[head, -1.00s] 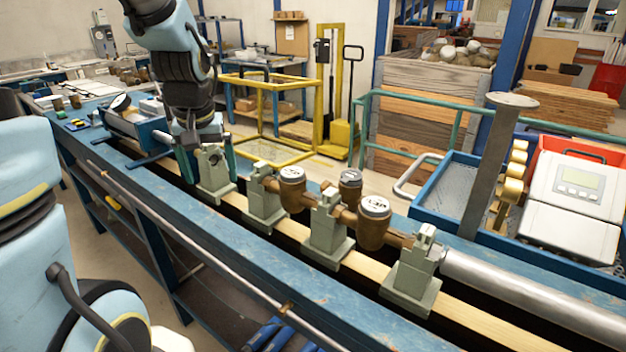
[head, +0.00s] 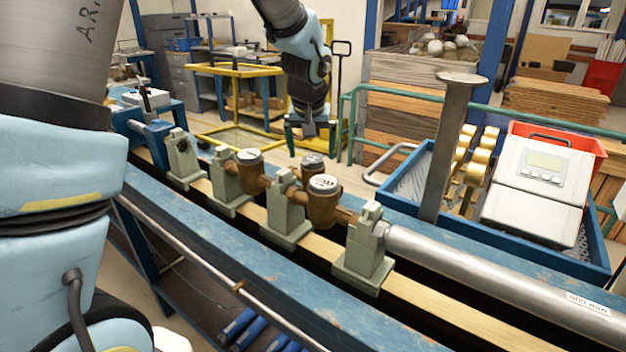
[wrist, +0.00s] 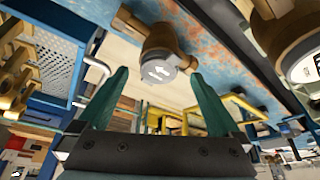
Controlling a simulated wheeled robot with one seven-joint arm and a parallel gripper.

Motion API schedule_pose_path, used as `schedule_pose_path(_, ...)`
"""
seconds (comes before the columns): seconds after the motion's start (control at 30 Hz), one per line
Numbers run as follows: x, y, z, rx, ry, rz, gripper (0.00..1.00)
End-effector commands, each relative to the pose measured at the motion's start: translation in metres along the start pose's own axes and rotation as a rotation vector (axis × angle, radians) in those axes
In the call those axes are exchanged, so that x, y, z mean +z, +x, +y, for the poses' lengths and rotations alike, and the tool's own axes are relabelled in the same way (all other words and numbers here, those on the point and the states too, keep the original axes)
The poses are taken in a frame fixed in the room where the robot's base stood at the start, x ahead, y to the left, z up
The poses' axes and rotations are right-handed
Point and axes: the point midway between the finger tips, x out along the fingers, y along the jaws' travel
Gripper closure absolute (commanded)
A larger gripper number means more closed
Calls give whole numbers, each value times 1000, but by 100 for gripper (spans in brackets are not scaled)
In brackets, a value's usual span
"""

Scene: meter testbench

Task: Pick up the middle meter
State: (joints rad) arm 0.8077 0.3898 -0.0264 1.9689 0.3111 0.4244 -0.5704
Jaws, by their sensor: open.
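Three brass meters with pale round caps sit in a row among grey-green clamp blocks on the bench. The middle meter (head: 312,162) sits a little farther back than the left meter (head: 250,168) and the front right meter (head: 324,203), which partly hides it. My gripper (head: 310,143) is open, above and behind the middle meter, pointing down. In the wrist view, a meter (wrist: 160,62) with arrows on its cap shows between and beyond my two green fingers (wrist: 160,78). The fingers appear empty and apart from it.
Clamp blocks (head: 286,214) stand close beside the meters. A grey upright post (head: 450,150) and a blue tray (head: 420,190) with a white box (head: 535,175) are at right. A steel pipe (head: 480,275) runs to the right.

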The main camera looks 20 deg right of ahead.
Motion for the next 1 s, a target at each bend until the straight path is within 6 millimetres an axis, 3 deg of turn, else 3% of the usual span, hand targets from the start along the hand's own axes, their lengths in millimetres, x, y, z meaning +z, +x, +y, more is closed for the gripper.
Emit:
schedule_pose_path(0.4, 0, 46, 2, -1, 1, -2, 0)
schedule_pose_path(0.7, 0, 51, 2, 0, 1, 0, 0)
schedule_pose_path(1.0, 0, 50, 2, 0, 1, -1, 34)
